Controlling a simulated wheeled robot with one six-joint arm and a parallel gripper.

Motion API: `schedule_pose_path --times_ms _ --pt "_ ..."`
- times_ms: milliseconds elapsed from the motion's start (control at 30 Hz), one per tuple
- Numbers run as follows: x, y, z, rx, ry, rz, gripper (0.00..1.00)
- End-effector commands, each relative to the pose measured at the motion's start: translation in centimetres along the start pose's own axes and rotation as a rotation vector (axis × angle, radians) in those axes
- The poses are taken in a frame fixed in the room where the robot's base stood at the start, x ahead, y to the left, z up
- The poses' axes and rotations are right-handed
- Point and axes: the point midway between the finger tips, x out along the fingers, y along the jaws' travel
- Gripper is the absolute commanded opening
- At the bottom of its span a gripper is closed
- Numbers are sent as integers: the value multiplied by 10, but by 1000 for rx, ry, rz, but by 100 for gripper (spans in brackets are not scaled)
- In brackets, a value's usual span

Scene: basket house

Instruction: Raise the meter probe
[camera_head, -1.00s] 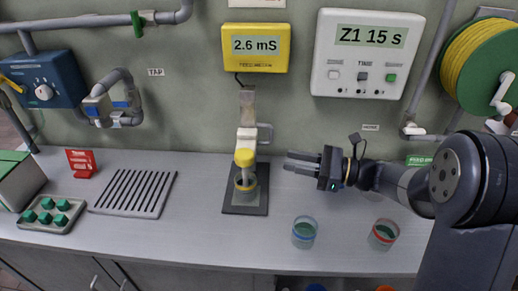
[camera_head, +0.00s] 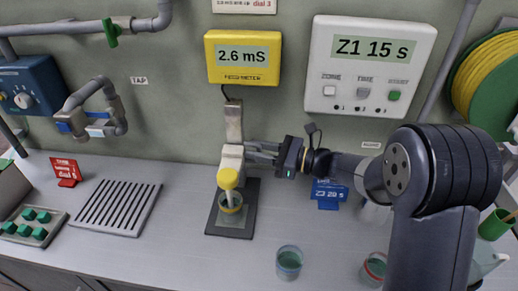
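The meter probe (camera_head: 229,179) has a yellow top and points down into a small cup (camera_head: 231,205) on a dark base plate (camera_head: 215,226). It hangs from a white carriage (camera_head: 232,158) on a short grey upright (camera_head: 234,122) below the yellow meter (camera_head: 243,57), which reads 2.6 mS. My gripper (camera_head: 250,152) reaches in from the right, its fingers at the side handle of the carriage. A gap shows between the fingers, so it looks open. The fingers hide most of the handle, and I cannot tell whether they touch it.
A glass with a blue rim (camera_head: 289,263) stands at the front, and a red-rimmed one (camera_head: 374,268) is partly behind my arm. A blue sign (camera_head: 327,193) stands below my gripper. A slotted drain tray (camera_head: 116,207) lies left. A white timer box (camera_head: 368,68) shows Z1 15 s.

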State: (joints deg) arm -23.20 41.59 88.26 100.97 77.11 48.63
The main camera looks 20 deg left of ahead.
Motion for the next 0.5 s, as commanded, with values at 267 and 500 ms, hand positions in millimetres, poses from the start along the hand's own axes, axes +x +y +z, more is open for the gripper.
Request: schedule_pose_path --times_ms 267,500 --pt "0 0 0 0 0 0 22" --pt "0 0 0 0 0 0 3"
